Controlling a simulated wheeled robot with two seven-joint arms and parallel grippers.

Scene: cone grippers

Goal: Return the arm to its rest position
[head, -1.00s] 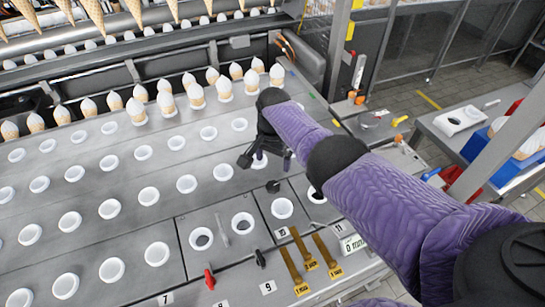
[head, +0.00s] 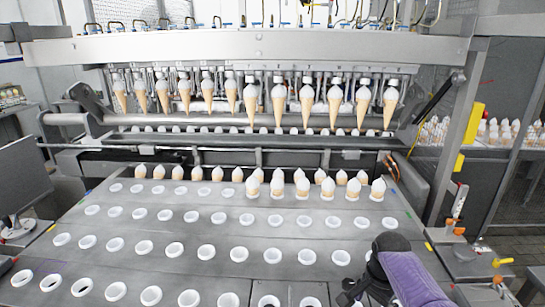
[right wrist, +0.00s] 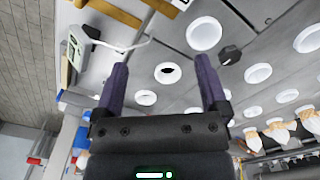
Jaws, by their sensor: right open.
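My right arm, in a purple quilted sleeve (head: 412,282), comes in at the bottom right of the head view. My right gripper (head: 352,292) is at the bottom edge there, partly cut off, above the front right of the grey plate (head: 205,228). In the right wrist view the right gripper (right wrist: 162,66) has its two purple fingers wide apart with nothing held between them. White ring holders (right wrist: 204,34) and a dark knob (right wrist: 230,55) lie beyond the fingers. My left gripper is in neither view.
Filled cones (head: 302,189) stand upright in the plate's back rows. A row of cones (head: 278,102) hangs in the machine's grippers above. A post (head: 455,150) stands to the right. A white box with a display (right wrist: 78,48) shows near the right gripper. The front rings are mostly empty.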

